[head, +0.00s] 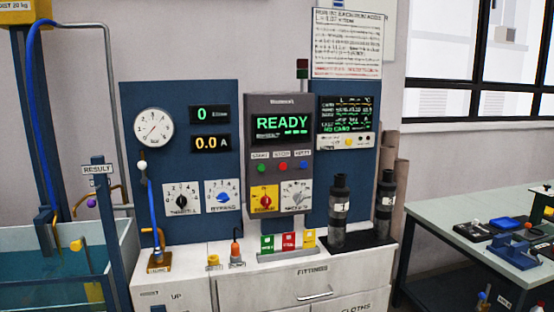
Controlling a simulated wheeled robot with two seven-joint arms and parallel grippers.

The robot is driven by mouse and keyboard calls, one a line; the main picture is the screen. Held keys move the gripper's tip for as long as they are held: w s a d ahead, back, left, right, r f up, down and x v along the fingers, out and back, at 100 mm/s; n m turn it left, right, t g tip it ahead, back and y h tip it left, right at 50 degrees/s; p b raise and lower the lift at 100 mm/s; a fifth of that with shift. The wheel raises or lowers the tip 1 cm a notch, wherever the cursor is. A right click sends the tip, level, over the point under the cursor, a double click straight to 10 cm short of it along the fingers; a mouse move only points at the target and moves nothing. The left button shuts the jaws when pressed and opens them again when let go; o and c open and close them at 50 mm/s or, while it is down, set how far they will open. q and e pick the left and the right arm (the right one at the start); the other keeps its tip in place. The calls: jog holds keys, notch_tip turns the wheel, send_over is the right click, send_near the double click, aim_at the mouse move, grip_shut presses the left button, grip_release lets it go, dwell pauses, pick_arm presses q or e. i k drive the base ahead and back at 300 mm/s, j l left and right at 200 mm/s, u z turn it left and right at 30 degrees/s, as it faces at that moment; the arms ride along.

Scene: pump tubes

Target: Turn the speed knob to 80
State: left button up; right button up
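The likely speed knob (297,195) is a grey knob on a white dial plate at the lower right of the dark grey control unit (252,160). Its label is too blurred to read surely, and I cannot tell its setting. The green display (281,122) above it reads READY. Neither of my grippers shows in the head view.
A red knob on a yellow plate (264,199) sits directly left of it. Throttle (181,197) and bypass (223,197) knobs are further left.

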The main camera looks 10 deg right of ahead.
aim_at(298, 197)
jog(key=i+l, duration=0.15)
jog(key=l, duration=0.25)
jog(key=i+l, duration=0.1)
jog(key=l, duration=0.25)
jog(key=i+l, duration=0.15)
jog(key=l, duration=0.25)
jog(key=i+l, duration=0.1)
jog(key=l, duration=0.3)
jog(key=i+l, duration=0.15)
jog(key=l, duration=0.2)
jog(key=i+l, duration=0.1)
jog(key=l, duration=0.3)
jog(key=i+l, duration=0.15)
jog(key=l, duration=0.2)
jog(key=i+l, duration=0.1)
jog(key=l, duration=0.3)
jog(key=u, duration=0.05)
